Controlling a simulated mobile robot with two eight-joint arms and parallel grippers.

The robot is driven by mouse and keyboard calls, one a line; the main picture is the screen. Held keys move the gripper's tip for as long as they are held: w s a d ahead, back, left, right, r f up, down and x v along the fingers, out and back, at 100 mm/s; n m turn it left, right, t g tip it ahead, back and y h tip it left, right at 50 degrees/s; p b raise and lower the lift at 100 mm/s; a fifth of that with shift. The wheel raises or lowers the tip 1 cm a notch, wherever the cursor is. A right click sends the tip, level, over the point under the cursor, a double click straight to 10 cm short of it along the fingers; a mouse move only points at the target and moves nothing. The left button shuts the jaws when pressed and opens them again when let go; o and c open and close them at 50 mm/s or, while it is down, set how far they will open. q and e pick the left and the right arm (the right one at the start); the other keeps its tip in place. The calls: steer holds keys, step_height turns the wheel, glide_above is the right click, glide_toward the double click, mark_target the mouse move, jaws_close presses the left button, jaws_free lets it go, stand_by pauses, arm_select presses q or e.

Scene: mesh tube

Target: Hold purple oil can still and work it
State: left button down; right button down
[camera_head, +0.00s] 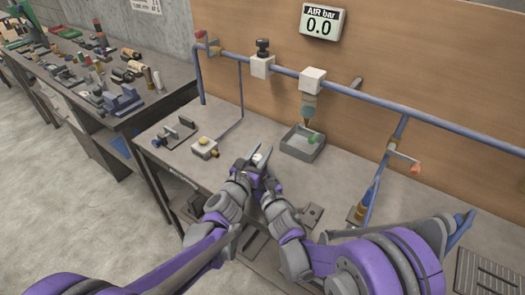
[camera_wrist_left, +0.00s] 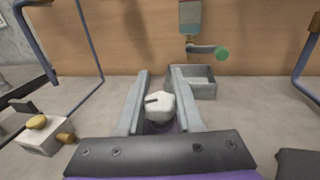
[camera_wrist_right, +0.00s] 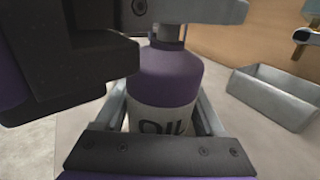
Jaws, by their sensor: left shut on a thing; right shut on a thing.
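The oil can (camera_wrist_right: 165,80) has a purple shoulder and a white band marked OIL, and stands upright in the right wrist view. My right gripper (camera_head: 267,172) is shut around its body. My left gripper (camera_wrist_left: 162,76) is above it, with its fingers on either side of the white top (camera_wrist_left: 160,106); purple shows below that top. In the right wrist view a left finger crosses the can's neck. In the head view both grippers meet at the can and hide most of it.
A grey open tray (camera_head: 303,142) lies behind the grippers, under an oiler with a green knob (camera_wrist_left: 222,54). A block with a yellow button (camera_head: 205,145) stands to the left. A blue pipe (camera_head: 345,87) runs along the backboard. The gauge (camera_head: 321,22) reads 0.0.

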stand_by(0.3)
arm_select(q)
steer(key=c, duration=0.5)
jaws_free()
steer(key=shift+c, duration=0.2)
steer(key=v, duration=1.2)
